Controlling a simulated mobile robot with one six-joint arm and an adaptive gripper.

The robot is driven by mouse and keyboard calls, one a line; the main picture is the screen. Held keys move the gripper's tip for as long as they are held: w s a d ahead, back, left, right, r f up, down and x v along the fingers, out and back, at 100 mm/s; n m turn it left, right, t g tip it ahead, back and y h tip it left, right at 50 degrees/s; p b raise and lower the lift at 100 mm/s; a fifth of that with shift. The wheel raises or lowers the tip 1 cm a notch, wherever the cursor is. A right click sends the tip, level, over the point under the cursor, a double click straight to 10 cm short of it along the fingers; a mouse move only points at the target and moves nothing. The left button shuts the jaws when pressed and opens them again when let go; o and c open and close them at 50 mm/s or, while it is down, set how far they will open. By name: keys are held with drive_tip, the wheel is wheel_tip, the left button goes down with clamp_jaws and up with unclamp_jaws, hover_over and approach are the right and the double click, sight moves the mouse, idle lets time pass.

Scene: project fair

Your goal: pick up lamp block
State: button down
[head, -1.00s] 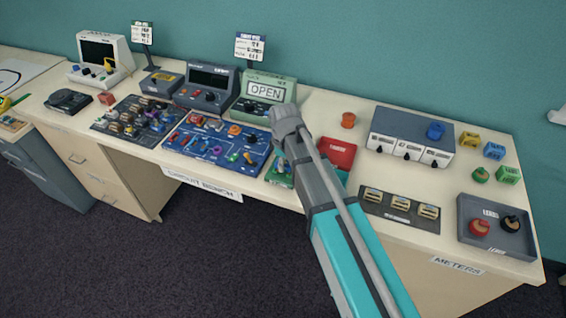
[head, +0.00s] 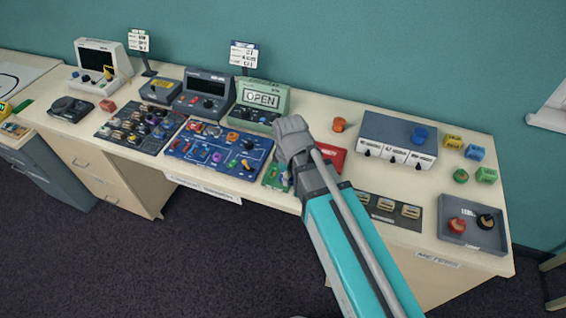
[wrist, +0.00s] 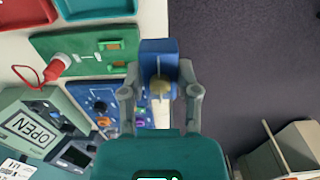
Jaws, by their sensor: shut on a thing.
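The lamp block (wrist: 159,52) is a small blue block with a round yellowish bulb on it, in the middle of the wrist view. My gripper (wrist: 161,88) is shut on it, with one finger at each side. From the wrist camera the block overlaps the desk's front edge, with the dark floor to its right. Its height above the desk is hard to judge. In the head view my arm hides most of the gripper and the block.
The blue circuit board (head: 218,150) and the green board (wrist: 85,50) lie close by on the desk. A green OPEN meter (head: 262,103) stands behind. A red tray (head: 330,160), a grey box (head: 385,130) and a grey tray (head: 455,238) are to the right. Floor in front is clear.

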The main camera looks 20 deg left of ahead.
sight(292, 181)
drive_tip(key=shift+s+d+r+p, duration=0.25)
drive_tip(key=shift+s+d+r, duration=0.15)
drive_tip(key=shift+s, duration=0.3)
drive_tip(key=shift+s+d+r+p, duration=0.2)
drive_tip(key=shift+s+d+r, duration=0.15)
drive_tip(key=shift+s, duration=0.3)
drive_tip(key=shift+r+p, duration=1.45)
drive_tip(key=shift+p, duration=0.05)
drive_tip(key=shift+f, duration=0.1)
wheel_tip(292, 181, down, 5)
drive_tip(key=b, duration=0.5)
idle(0.5)
